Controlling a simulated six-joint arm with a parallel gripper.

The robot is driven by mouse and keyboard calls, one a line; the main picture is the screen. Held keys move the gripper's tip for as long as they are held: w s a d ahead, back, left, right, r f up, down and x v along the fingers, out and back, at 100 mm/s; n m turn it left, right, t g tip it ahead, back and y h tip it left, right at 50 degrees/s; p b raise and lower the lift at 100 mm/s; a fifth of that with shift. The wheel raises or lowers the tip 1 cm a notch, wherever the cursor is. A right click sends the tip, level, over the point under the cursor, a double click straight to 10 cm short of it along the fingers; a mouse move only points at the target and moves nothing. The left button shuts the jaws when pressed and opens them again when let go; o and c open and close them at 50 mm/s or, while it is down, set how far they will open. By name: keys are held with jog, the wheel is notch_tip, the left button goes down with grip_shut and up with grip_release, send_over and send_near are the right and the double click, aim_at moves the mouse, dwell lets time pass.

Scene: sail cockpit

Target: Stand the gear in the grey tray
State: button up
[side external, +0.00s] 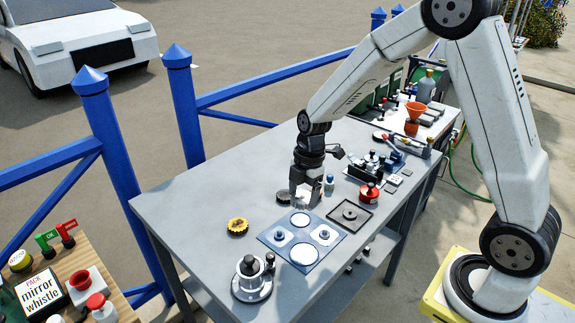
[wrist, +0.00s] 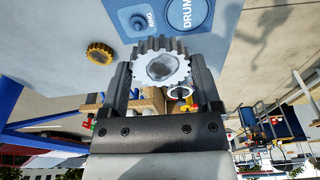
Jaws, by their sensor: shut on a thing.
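My gripper (side external: 303,192) is above the grey table, its fingers pointing down. In the wrist view my gripper (wrist: 163,85) is shut on a silver-grey toothed gear (wrist: 160,66), its toothed round face turned to the camera. In the side view the gear is small and mostly hidden by the fingers. A dark-rimmed square grey tray (side external: 350,214) lies on the table to the right of my gripper, with a small round feature at its middle. A gold gear (side external: 237,226) lies flat on the table to the left; it also shows in the wrist view (wrist: 99,53).
A blue board (side external: 273,237) with pale round places lies in front of my gripper. A grey round fixture (side external: 251,279) stands at the near edge. A red pot (side external: 369,193), a small bottle (side external: 329,183) and a dark disc (side external: 284,198) are close by. The table's left part is clear.

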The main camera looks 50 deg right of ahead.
send_over(350, 212)
jog(key=f, duration=0.4)
jog(key=shift+d+f, duration=0.25)
jog(key=shift+f, duration=0.05)
jog(key=shift+f, duration=0.15)
jog(key=shift+f, duration=2.75)
jog(key=shift+f, duration=0.6)
jog(key=o, duration=1.2)
jog(key=shift+c, duration=0.2)
jog(key=shift+r, duration=0.15)
